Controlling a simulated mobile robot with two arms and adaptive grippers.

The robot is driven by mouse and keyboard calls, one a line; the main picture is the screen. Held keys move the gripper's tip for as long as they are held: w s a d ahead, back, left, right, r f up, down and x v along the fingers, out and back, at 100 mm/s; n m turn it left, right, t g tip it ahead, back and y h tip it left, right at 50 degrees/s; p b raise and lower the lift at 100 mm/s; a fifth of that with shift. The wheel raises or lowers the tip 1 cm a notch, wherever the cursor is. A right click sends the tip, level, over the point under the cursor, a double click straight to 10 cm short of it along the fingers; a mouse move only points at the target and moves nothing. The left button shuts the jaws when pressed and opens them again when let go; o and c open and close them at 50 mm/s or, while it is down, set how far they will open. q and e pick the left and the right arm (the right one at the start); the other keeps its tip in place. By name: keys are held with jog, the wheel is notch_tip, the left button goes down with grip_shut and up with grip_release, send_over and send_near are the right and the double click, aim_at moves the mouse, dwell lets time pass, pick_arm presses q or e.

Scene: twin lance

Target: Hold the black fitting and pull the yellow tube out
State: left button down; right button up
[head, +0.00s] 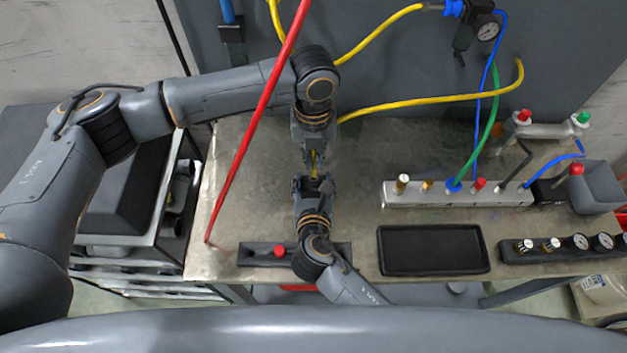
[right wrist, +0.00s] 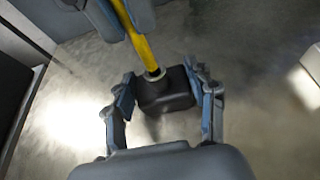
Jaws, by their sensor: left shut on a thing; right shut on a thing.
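The black fitting (right wrist: 168,92) sits between the fingers of my right gripper (right wrist: 165,95) in the right wrist view, a pale collar on its top. The yellow tube (right wrist: 143,48) runs down to that collar and appears seated in it. My left gripper (right wrist: 125,15) is shut on the yellow tube just above the fitting. In the head view my left gripper (head: 313,160) points down at my right gripper (head: 313,183), with a short piece of yellow tube (head: 314,164) between them. The fitting is mostly hidden by the fingers there.
A red pole (head: 255,120) slants beside my left forearm. A black bar with a red button (head: 279,251) lies near the front edge. A black tray (head: 432,249), a valve manifold (head: 455,195) and a gauge strip (head: 565,246) stand to the right. Yellow hoses (head: 430,104) hang behind.

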pick_arm(q)
jog(key=shift+r, duration=2.65)
pick_arm(e)
jog(key=shift+f, duration=0.1)
jog(key=o, duration=1.3)
jog(key=v, duration=1.2)
pick_arm(q)
jog(key=shift+s, duration=0.1)
pick_arm(e)
jog(key=shift+s, duration=0.1)
